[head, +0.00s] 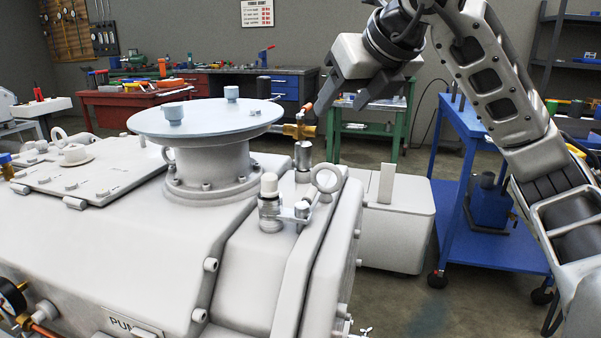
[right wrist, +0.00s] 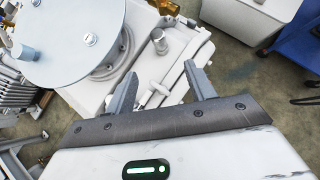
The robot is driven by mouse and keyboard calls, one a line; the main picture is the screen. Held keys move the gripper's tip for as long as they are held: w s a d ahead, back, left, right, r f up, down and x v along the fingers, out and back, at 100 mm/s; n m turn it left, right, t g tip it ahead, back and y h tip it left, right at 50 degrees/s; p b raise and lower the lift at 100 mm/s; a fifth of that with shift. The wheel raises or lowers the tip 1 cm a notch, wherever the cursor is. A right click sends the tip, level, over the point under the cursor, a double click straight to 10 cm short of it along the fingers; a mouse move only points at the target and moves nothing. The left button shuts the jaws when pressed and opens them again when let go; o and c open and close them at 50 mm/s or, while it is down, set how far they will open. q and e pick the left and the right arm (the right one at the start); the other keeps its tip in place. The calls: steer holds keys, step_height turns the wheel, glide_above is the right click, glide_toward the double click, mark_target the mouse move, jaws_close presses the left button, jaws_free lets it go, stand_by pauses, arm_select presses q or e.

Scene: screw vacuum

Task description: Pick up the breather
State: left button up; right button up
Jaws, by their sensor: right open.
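The part that looks like the breather (head: 269,200) is a small upright fitting with a pale rounded cap and a metal base. It stands on the grey pump housing, right of the large round flange, in the head view. My right gripper (head: 342,104) is above and behind it, open and empty, its two fingers pointing down. In the right wrist view the open fingers (right wrist: 160,70) are spread above the housing top, with small metal fittings below and between them. I cannot tell for sure which of these is the breather. My left gripper is not in view.
A wide pale blue disc (head: 207,117) covers the flange. A brass valve (head: 298,130) and a lifting eye (head: 326,180) stand close to the fitting. A blue cart (head: 488,228) is at the right, and workbenches are behind. There is clear air above the housing.

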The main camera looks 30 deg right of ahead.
mark_target(307, 146)
steer(key=b+x, duration=0.1)
steer(key=x, duration=0.9)
steer(key=shift+w+f+b, duration=0.2)
steer(key=shift+f+b, duration=0.15)
steer(key=b+x, duration=0.1)
steer(key=x, duration=0.3)
steer(key=shift+w+a, duration=0.15)
steer(key=shift+w, duration=0.05)
steer(key=shift+w+f, duration=0.3)
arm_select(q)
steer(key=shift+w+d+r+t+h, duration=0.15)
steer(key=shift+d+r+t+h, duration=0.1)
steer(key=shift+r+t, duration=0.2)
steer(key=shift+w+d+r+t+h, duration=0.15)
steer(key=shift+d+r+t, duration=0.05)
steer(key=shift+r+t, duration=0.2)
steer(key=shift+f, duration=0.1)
arm_select(e)
steer(key=c, duration=1.1)
